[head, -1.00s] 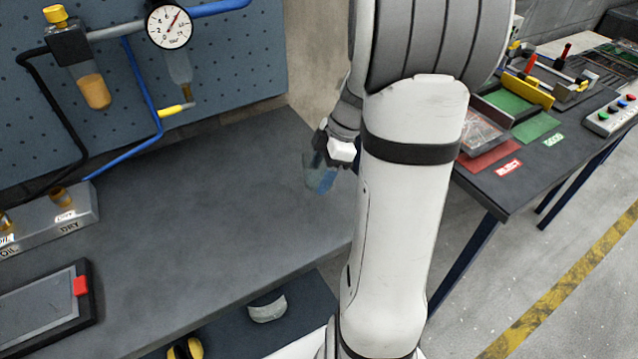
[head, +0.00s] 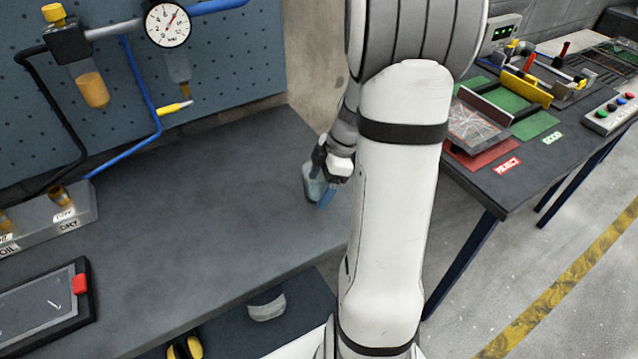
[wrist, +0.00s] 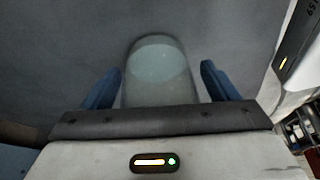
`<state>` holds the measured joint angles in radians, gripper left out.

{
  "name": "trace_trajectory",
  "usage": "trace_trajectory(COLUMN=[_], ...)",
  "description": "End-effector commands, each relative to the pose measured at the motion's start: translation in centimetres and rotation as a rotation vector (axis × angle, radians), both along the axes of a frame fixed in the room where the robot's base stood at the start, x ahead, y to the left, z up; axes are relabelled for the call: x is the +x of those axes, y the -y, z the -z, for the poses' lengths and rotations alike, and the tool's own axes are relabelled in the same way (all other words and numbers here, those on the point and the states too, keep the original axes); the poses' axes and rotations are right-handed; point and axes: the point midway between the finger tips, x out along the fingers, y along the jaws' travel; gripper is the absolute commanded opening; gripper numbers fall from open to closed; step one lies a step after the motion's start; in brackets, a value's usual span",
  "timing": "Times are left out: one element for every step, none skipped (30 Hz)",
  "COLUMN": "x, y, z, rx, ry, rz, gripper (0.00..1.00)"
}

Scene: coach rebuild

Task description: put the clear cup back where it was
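The clear cup (head: 314,187) is at my gripper (head: 326,188), near the back right part of the grey bench. My arm stands in front of part of the bench in the head view. Whether the cup's base touches the bench top is hard to tell.
The grey bench top (head: 190,225) is clear left of the cup. A block with labelled holes (head: 60,222) and a dark framed panel (head: 40,312) lie at its left. A pegboard with a gauge (head: 168,25) stands behind. Another table (head: 560,165) is at the right.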

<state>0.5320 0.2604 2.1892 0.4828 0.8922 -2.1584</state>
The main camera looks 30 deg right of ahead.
Motion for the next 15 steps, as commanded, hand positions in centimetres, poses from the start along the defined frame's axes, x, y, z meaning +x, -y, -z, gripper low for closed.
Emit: trace_trajectory(x=[0.0, 0.0, 0.0, 0.0, 0.0, 0.0, 0.0, 0.0, 0.0, 0.0, 0.0, 0.0, 0.0, 0.0, 0.0], y=[0.0, 0.0, 0.0, 0.0, 0.0, 0.0, 0.0, 0.0, 0.0, 0.0, 0.0, 0.3, 0.5, 0.7, 1.0], z=[0.0, 0.0, 0.0, 0.0, 0.0, 0.0, 0.0, -0.1, -0.2, -0.3, -0.5, -0.7, -1.1, -1.5, -2.3], rx=[0.000, 0.000, 0.000, 0.000, 0.000, 0.000, 0.000, 0.000, 0.000, 0.000, 0.000, -0.001, -0.002, -0.002, -0.003], ry=[0.000, 0.000, 0.000, 0.000, 0.000, 0.000, 0.000, 0.000, 0.000, 0.000, 0.000, 0.002, 0.004, 0.005, 0.006], rz=[0.000, 0.000, 0.000, 0.000, 0.001, 0.001, 0.001, 0.001, 0.001, 0.001, 0.001, 0.002, 0.002, 0.001, 0.002], gripper=[0.85, 0.85, 0.85, 0.85, 0.85, 0.85, 0.85, 0.85, 0.85, 0.85, 0.85, 0.85, 0.85, 0.85, 0.85])
